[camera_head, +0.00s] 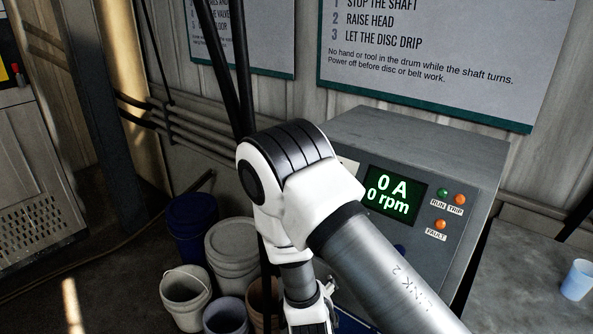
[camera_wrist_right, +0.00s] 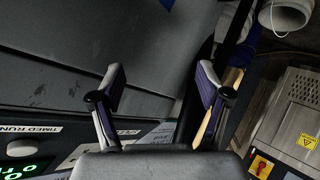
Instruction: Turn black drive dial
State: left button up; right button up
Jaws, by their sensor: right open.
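The black drive dial cannot be made out in either view; my right arm covers part of the grey drive box front. The grey drive box (camera_head: 452,165) stands under the large sign, its green display (camera_head: 393,195) reading 0 A and 0 rpm. My right arm crosses in front of the box in the head view, with its wrist end pointing down at the bottom edge. My right gripper (camera_wrist_right: 161,82) is open, with nothing seen between its fingers. In the wrist view, a panel edge with a "TIMED RUN" label (camera_wrist_right: 33,130) and green digits (camera_wrist_right: 22,172) lies at lower left. My left gripper is not in view.
Several buckets, including a blue one (camera_head: 193,222) and a white one (camera_head: 232,248), stand on the floor left of my arm. A pale blue cup (camera_head: 577,280) stands on the surface at far right. A grey cabinet (camera_head: 35,165) is at far left.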

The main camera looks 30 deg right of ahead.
jog(key=w+d+r+m+t+h, duration=0.1)
jog(key=w+r+m+t+h, duration=0.2)
jog(key=r, duration=0.8)
jog(key=w+d+r+h, duration=0.15)
jog(key=r+h, duration=0.25)
jog(key=r, duration=0.7)
jog(key=w+d, duration=0.1)
jog(key=w, duration=0.1)
jog(key=w+d, duration=0.1)
jog(key=w, duration=0.1)
jog(key=w+d+f+b, duration=0.1)
jog(key=d, duration=0.1)
jog(key=shift+w, duration=0.4)
jog(key=shift+w+d+r, duration=0.15)
jog(key=shift+w+d, duration=0.05)
jog(key=shift+d, duration=0.2)
jog(key=shift+r, duration=0.2)
jog(key=shift+w+f, duration=0.1)
jog(key=c, duration=0.4)
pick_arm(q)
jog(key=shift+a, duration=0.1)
pick_arm(e)
jog(key=c, duration=0.8)
